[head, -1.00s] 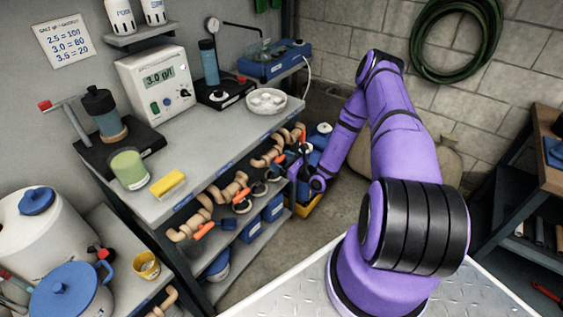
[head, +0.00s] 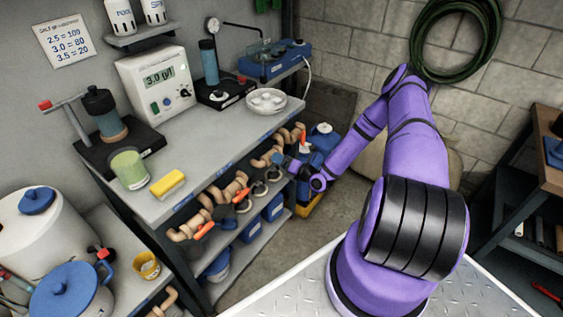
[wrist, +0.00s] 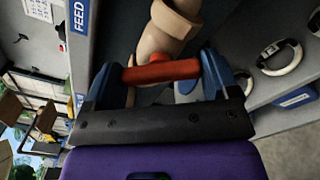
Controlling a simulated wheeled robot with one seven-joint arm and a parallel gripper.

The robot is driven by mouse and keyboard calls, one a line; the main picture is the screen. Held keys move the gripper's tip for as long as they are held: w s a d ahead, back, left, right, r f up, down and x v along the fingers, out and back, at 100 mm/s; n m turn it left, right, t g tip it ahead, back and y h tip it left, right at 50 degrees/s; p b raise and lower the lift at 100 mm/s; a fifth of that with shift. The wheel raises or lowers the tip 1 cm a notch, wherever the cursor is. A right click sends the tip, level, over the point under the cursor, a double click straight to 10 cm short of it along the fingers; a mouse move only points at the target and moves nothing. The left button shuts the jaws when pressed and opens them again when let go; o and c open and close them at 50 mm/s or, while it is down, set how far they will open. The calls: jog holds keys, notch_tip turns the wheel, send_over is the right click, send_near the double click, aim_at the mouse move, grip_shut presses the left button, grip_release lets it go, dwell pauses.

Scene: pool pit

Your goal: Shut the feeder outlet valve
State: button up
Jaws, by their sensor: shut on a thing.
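The feeder outlet valve shows in the wrist view as an orange handle (wrist: 160,71) in front of a beige pipe (wrist: 172,32), beneath a shelf edge with a label reading "FEED" (wrist: 78,14). My gripper (wrist: 160,78) has its blue fingers at either end of the handle and is shut on it. The handle lies crosswise in the wrist picture. In the head view my gripper (head: 280,160) is at the pipe row under the bench top, and it hides this handle.
Other beige valves with orange handles (head: 242,195) sit along the same row, close to my gripper. Blue bins (head: 273,207) stand on the shelf below. The grey bench (head: 215,140) overhangs the valves. A yellow-and-blue container stands behind my gripper.

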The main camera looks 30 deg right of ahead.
jog(key=shift+m, duration=3.7)
jog(key=o, duration=0.8)
jog(key=shift+s+d, duration=0.1)
jog(key=v, duration=1)
jog(key=shift+s, duration=0.3)
jog(key=shift+d+r, duration=0.1)
